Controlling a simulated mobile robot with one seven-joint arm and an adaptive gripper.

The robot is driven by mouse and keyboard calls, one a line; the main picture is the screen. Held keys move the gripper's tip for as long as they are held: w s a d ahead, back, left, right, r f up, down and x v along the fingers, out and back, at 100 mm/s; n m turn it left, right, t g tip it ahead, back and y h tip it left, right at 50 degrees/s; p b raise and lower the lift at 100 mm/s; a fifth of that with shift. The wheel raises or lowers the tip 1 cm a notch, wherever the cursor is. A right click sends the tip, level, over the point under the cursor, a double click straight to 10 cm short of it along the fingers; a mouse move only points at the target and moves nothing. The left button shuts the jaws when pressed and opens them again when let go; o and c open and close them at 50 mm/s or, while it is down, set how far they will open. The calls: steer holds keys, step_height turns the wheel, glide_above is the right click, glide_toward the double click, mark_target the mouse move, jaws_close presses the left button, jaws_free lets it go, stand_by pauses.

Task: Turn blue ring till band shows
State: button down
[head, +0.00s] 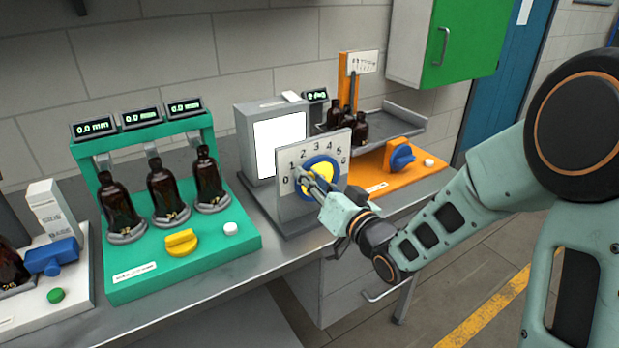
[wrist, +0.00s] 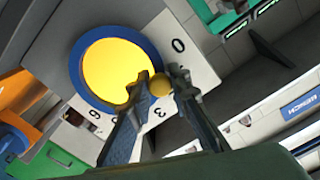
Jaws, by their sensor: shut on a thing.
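The blue ring (head: 322,157) surrounds a yellow disc on an upright white plate (head: 283,160) numbered around its arc. In the wrist view the ring (wrist: 74,70) and the yellow disc (wrist: 115,70) face me. A small yellow ball knob (wrist: 160,85) sits at the ring's edge, between my fingertips. My gripper (head: 306,180) reaches the ring's left side in the head view; in the wrist view my gripper (wrist: 155,90) is shut on the knob. My fingers hide part of the ring and some numbers. I can make out no separate band.
A grey box with a blank white panel (head: 280,145) stands behind the plate. Left is a green stand (head: 125,285) with three amber bottles and a yellow knob. Right is an orange base (head: 385,183) with a blue knob. The bench's front edge lies below the plate.

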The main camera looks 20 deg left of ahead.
steer(key=shift+w+d+r+m+p, duration=0.15)
steer(key=shift+r+m+p, duration=0.1)
steer(key=shift+m, duration=0.25)
steer(key=shift+w+d+r+m+p, duration=0.1)
steer(key=shift+w+r+m+p, duration=0.1)
steer(key=shift+m, duration=0.3)
steer(key=m, duration=0.1)
steer(key=m+p, duration=0.1)
steer(key=m, duration=0.1)
steer(key=shift+w+d+r, duration=0.3)
steer(key=shift+w+d, duration=0.05)
steer(key=shift+w, duration=0.05)
steer(key=c, duration=1.8)
jaws_free()
steer(key=v, duration=0.7)
steer(key=shift+s+d, duration=0.2)
steer(key=shift+s, duration=0.05)
